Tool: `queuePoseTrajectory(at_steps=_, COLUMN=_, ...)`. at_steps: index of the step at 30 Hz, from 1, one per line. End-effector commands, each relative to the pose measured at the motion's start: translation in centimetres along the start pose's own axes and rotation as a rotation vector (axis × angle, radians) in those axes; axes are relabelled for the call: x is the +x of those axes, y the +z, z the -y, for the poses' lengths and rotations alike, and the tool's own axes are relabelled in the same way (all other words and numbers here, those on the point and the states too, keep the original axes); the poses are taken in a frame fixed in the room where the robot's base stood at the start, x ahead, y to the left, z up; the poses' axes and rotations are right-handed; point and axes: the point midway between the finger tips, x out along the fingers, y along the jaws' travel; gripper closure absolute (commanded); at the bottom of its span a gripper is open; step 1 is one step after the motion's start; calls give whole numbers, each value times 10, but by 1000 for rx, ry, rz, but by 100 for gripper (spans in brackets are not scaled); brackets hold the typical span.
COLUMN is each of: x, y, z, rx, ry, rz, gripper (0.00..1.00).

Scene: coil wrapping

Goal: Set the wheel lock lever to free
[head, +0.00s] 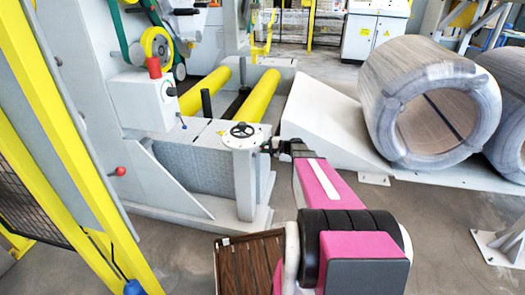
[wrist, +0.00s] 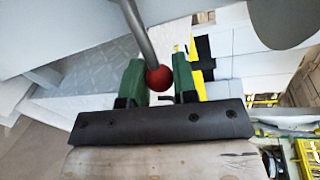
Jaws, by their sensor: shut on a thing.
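The lever is a grey metal rod (wrist: 138,32) ending in a red ball knob (wrist: 158,78) in the wrist view. My gripper (wrist: 160,68) has its two green fingers on either side of the knob, shut on it. In the head view my gripper (head: 268,146) is just right of a dark handwheel (head: 241,130) on a round white plate atop a grey post. The lever is not clearly visible there, and its free or locked marking cannot be read.
A grey machine with yellow rollers (head: 259,95) stands behind the handwheel. Wrapped coils (head: 430,100) rest at right beside a white ramp (head: 320,118). Another red-knobbed lever (head: 120,171) is on the left frame. A yellow post (head: 60,120) and fence are at left.

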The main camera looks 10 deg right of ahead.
Motion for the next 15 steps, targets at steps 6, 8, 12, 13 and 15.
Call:
queuePoseTrajectory(at_steps=6, x=-1, y=2, z=2, rx=-34, ry=-1, rz=-6, gripper=100)
queuePoseTrajectory(at_steps=8, x=-1, y=2, z=2, rx=-37, ry=-1, rz=-6, gripper=100)
queuePoseTrajectory(at_steps=12, x=-1, y=2, z=3, rx=-39, ry=-2, rz=-6, gripper=100)
queuePoseTrajectory(at_steps=13, x=-1, y=2, z=3, rx=-39, ry=-2, rz=-6, gripper=100)
queuePoseTrajectory(at_steps=15, x=-1, y=2, z=3, rx=-38, ry=-2, rz=-6, gripper=100)
